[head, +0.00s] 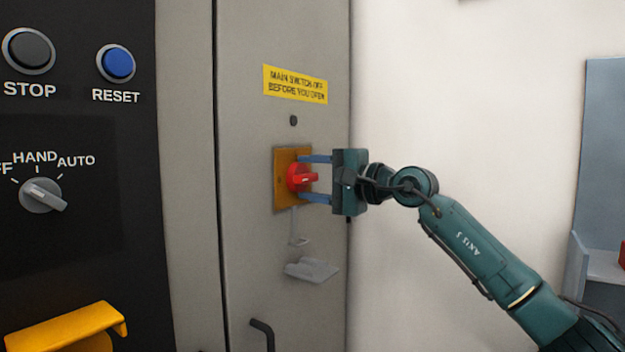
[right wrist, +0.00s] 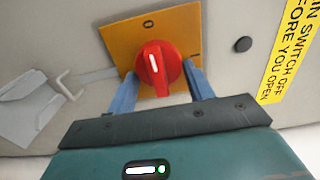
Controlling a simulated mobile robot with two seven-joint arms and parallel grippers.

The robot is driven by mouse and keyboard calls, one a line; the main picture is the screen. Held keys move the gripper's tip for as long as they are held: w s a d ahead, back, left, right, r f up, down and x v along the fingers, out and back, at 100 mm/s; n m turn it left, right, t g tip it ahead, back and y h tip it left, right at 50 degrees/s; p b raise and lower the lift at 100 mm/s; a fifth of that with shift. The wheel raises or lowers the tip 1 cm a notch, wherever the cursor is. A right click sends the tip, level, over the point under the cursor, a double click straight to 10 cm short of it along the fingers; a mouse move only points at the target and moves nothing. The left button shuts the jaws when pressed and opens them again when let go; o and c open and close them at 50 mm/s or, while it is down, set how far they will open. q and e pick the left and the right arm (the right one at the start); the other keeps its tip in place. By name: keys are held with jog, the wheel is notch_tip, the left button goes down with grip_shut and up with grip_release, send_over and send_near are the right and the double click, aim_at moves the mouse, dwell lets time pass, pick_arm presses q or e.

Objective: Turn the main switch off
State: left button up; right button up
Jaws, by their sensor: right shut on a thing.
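The main switch is a red rotary knob (head: 299,178) on a yellow-orange plate (head: 282,196), set in the grey cabinet door. My right gripper (head: 316,178) comes from the right, one blue finger above the knob and one below. In the right wrist view the red knob (right wrist: 158,68) sits between the two fingers (right wrist: 160,90), which are shut on its sides. A white line on the knob runs roughly upright in that view, towards a small mark that looks like a 0 at the plate's edge. My left gripper is out of view.
A yellow warning label (head: 295,84) is above the switch. A hasp-like grey bracket (head: 312,270) and a dark handle (head: 263,335) are below. At left, a black panel has a STOP button (head: 29,50), a RESET button (head: 117,63) and a selector knob (head: 42,196).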

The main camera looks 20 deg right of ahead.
jog(key=o, duration=1)
jog(key=shift+s+d, duration=0.15)
jog(key=shift+d, duration=0.05)
pick_arm(q)
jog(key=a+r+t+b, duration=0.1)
jog(key=b, duration=0.1)
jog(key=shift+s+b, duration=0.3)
pick_arm(e)
jog(key=v, duration=1.2)
jog(key=shift+s+d, duration=0.2)
jog(key=shift+s, duration=0.1)
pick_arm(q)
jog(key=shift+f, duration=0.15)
